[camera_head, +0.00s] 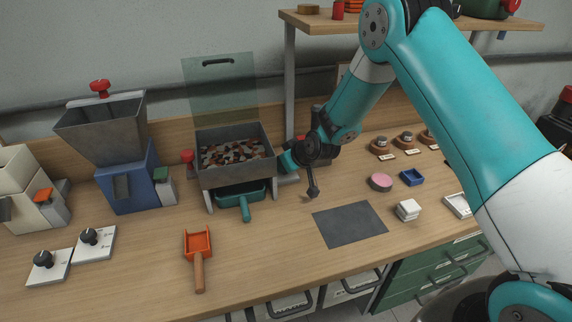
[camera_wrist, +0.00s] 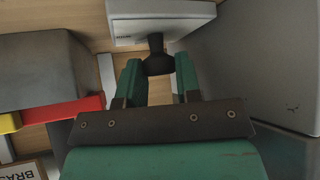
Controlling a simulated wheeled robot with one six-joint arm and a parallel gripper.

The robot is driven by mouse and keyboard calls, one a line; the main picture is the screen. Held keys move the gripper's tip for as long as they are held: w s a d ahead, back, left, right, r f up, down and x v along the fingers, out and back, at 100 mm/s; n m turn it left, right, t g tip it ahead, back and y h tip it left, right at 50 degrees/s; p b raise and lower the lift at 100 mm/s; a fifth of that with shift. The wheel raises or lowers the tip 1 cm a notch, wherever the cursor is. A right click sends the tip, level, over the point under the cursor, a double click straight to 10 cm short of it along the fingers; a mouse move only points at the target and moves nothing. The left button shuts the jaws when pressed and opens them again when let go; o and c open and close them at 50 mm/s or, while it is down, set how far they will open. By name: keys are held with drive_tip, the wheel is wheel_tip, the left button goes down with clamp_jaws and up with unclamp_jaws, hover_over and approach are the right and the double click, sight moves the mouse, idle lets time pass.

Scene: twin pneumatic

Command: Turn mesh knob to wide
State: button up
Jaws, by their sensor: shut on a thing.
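The mesh knob (camera_wrist: 157,58) is a dark knob on a pale plate (camera_wrist: 160,20), seen at the top of the wrist view. My gripper (camera_wrist: 157,75) has its two teal fingers on either side of the knob and is shut on it. In the head view my gripper (camera_head: 287,161) reaches in at the right side of the grey sieve box (camera_head: 235,178), which holds mixed brown and pale pieces. There the knob is hidden behind my gripper and arm. The knob's pointer and any scale marks cannot be read in either view.
A teal scoop tray (camera_head: 245,208) sits under the sieve box. An orange scoop (camera_head: 198,245) lies in front. Two white plates with black knobs (camera_head: 90,237) are at left. A grey mat (camera_head: 350,224) lies at right. A grey wall (camera_wrist: 255,60) stands close to my gripper's right.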

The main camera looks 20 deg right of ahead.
drive_tip(key=shift+m, duration=0.3)
drive_tip(key=o, duration=0.9)
drive_tip(key=shift+c, duration=0.2)
drive_tip(key=b+v, duration=0.2)
drive_tip(key=v, duration=1.5)
drive_tip(key=shift+s+a+r+b, duration=0.15)
drive_tip(key=shift+s+a+b, duration=0.15)
drive_tip(key=shift+b, duration=0.1)
